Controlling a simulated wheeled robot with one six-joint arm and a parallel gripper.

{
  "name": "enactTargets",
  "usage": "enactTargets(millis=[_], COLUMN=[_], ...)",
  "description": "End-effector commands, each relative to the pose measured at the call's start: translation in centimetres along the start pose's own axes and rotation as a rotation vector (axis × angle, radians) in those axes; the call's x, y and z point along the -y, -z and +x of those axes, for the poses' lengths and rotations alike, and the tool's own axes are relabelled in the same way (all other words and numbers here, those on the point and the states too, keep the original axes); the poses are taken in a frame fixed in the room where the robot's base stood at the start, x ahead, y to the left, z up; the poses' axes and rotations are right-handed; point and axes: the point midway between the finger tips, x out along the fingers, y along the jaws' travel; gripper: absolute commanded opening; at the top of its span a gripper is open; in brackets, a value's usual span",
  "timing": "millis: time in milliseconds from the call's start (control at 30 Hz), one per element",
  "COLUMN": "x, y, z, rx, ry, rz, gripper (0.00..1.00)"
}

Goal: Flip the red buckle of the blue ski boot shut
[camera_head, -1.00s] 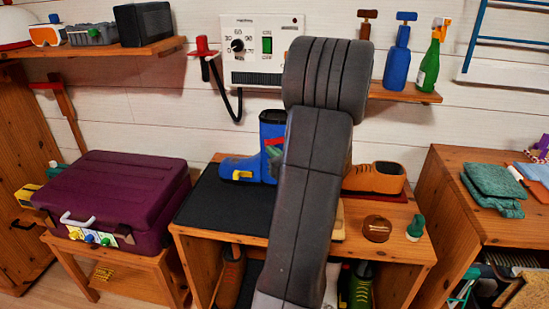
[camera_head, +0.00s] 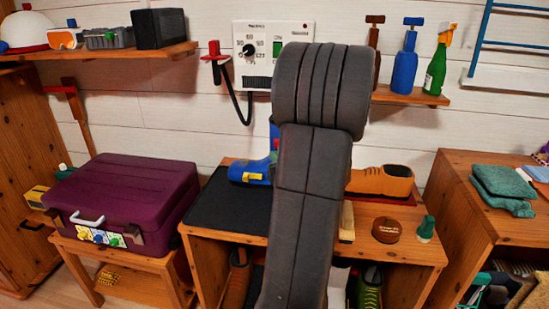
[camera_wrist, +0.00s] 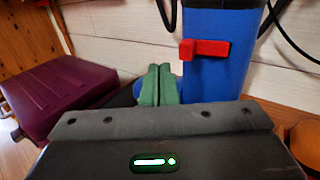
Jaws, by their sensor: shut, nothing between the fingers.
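The blue ski boot (camera_head: 256,168) stands on the wooden bench, mostly hidden behind my arm in the head view. A yellow buckle (camera_head: 252,177) shows low on it. In the wrist view the boot's blue shaft (camera_wrist: 212,75) stands upright. The red buckle (camera_wrist: 205,49) is near its upper part, its lever sticking out sideways to the left. My gripper (camera_wrist: 158,84) has green fingers pressed together with nothing between them. In the wrist view they are left of the shaft, lower than the red buckle; I cannot tell whether they touch the boot.
A black mat (camera_head: 222,205) lies on the bench (camera_head: 300,240) left of the boot. An orange shoe (camera_head: 380,181) stands to the right, with a brown round tin (camera_head: 386,230) in front. A purple case (camera_head: 125,200) stands at left. A control box (camera_head: 262,50) hangs on the wall behind.

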Motion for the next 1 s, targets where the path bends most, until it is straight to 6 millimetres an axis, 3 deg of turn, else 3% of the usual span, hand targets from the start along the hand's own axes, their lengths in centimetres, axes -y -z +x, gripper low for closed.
enactTargets(millis=[500,1000], x=[-3.7,-4.2], y=[-0.1,0.0], z=[-7.8,-8.8], rx=[0.0,0.0], ry=[0.001,-0.001], rz=[0.001,0.0], gripper=[0.0,0.0])
